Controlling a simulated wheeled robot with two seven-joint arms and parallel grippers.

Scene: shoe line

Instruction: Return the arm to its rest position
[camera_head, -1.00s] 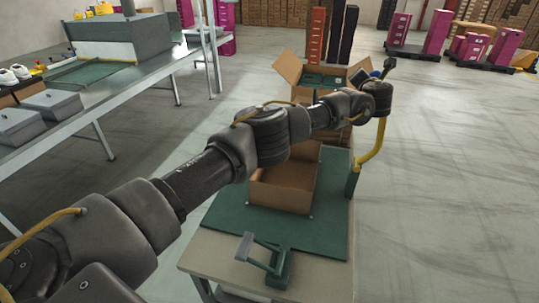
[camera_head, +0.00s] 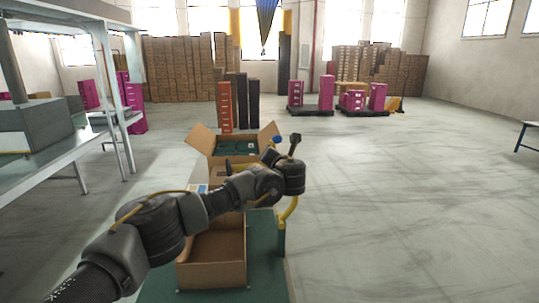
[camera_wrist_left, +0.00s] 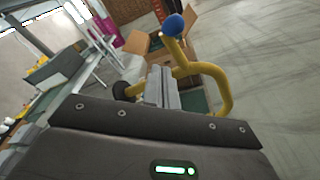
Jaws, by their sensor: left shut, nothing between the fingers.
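My left arm (camera_head: 150,230) comes in from the lower left in the head view and reaches over the open cardboard box (camera_head: 215,262) on the green mat. Its dark wrist (camera_head: 285,180) is just above and beside the yellow tube. In the wrist view, the grey fingers of my left gripper (camera_wrist_left: 162,88) are together and empty. In that view they overlap the yellow tube (camera_wrist_left: 218,82), which has a blue ball (camera_wrist_left: 173,25) above it; I cannot tell whether they touch. In the head view the fingers are not clearly visible. My right gripper is in neither view.
A second open carton (camera_head: 265,133) with green contents stands behind the arm. A green post (camera_head: 281,240) rises at the table's right edge. A long metal bench (camera_head: 85,140) is at left. The floor (camera_head: 400,200) at right is clear. Magenta boxes (camera_head: 326,90) stand far back.

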